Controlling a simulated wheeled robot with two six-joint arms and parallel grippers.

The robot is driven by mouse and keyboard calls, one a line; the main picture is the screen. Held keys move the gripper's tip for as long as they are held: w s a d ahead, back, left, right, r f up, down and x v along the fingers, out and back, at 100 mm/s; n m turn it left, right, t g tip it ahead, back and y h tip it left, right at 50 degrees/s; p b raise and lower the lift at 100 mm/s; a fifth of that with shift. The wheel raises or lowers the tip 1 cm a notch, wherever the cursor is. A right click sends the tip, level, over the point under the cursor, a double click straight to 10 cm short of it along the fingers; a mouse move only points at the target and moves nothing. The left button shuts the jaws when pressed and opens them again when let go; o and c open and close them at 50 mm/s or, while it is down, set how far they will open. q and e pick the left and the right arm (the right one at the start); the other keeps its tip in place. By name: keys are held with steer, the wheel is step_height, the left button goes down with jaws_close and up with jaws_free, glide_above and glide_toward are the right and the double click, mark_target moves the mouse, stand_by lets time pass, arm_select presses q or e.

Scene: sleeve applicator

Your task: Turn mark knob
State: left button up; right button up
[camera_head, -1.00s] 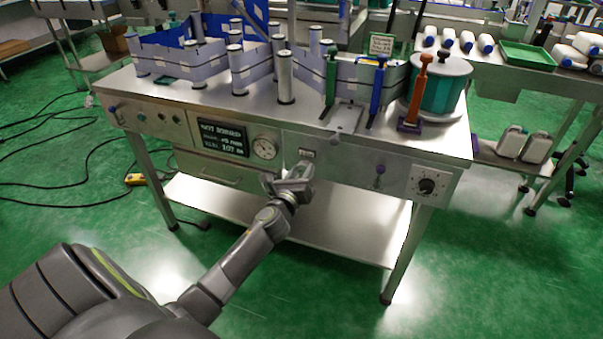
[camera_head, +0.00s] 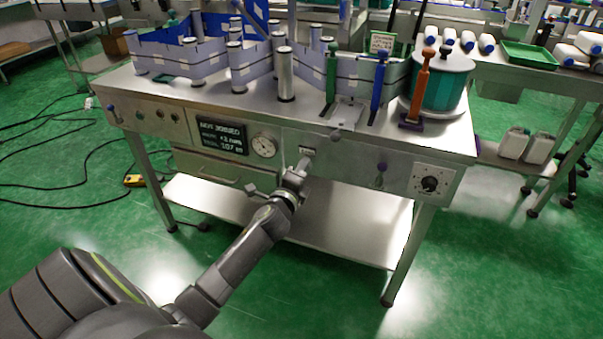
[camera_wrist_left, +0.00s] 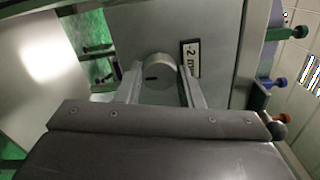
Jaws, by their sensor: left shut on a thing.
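The mark knob (camera_wrist_left: 160,70) is a round grey knob with a short dark line on its face, on the front panel of the steel bench. In the left wrist view it sits between the two fingers of my left gripper (camera_wrist_left: 161,88), which is shut on it. In the head view my left gripper (camera_head: 303,165) is at the front panel, just below a small white label (camera_head: 308,150), and hides the knob. In the wrist view the label (camera_wrist_left: 190,58) reads about "-2 mm". My right gripper is not in view.
Green, blue and orange handles stand on top.

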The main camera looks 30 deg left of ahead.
arm_select(q)
steer(key=shift+f+n+b, duration=0.2)
steer(key=shift+n+b, duration=2.65)
steer(key=shift+n, duration=6.45)
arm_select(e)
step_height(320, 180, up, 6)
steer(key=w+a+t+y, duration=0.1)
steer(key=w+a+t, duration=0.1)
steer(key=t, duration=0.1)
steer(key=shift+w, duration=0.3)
arm_select(q)
steer(key=o, duration=1)
steer(key=shift+r, duration=0.1)
